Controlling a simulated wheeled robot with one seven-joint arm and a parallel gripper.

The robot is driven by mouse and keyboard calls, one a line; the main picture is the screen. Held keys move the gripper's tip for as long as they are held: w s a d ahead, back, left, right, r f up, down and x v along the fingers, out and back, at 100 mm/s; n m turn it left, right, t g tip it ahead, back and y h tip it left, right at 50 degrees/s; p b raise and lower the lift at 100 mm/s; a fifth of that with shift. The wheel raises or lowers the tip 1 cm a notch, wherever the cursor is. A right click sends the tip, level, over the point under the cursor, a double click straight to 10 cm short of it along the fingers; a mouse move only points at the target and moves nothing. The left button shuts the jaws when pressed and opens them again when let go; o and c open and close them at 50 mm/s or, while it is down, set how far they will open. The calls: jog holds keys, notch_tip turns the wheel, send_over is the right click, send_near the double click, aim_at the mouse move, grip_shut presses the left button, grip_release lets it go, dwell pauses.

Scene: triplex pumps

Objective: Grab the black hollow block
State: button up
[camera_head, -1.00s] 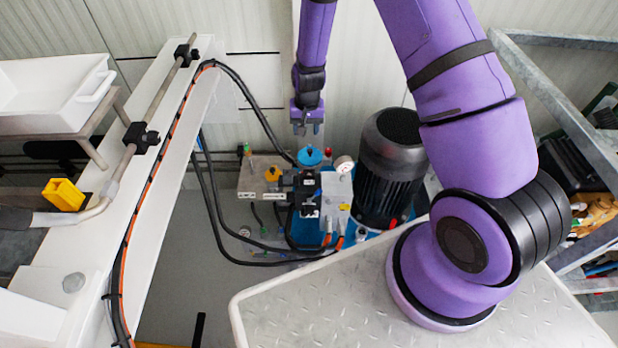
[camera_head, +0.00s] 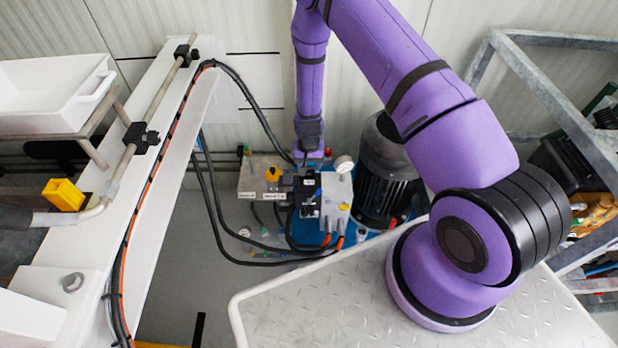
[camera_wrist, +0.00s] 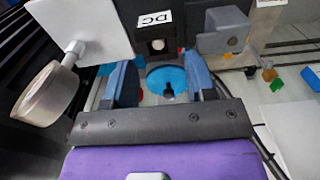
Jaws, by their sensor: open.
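The black block (camera_head: 307,190) stands on the pump unit in the head view, between a grey valve body and a silver plate. What looks like the same dark block (camera_wrist: 157,45), with a round hole and a "DC" label, shows at the top of the wrist view. My gripper (camera_head: 308,161) is just behind the block in the head view, its fingertips partly hidden. In the wrist view my gripper (camera_wrist: 160,75) is open, with its two blue-grey fingers on either side of a round blue cap (camera_wrist: 166,82). Nothing is seen gripped.
A pressure gauge (camera_head: 343,164) and a black motor (camera_head: 384,185) stand right of the block. Black hoses (camera_head: 265,245) loop in front. A white frame beam (camera_head: 165,160) is at left, a metal rack (camera_head: 560,90) at right.

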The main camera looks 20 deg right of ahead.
aim_at(309, 174)
jog(key=shift+s+f, duration=0.15)
jog(key=shift+f, duration=2.45)
jog(key=c, duration=0.7)
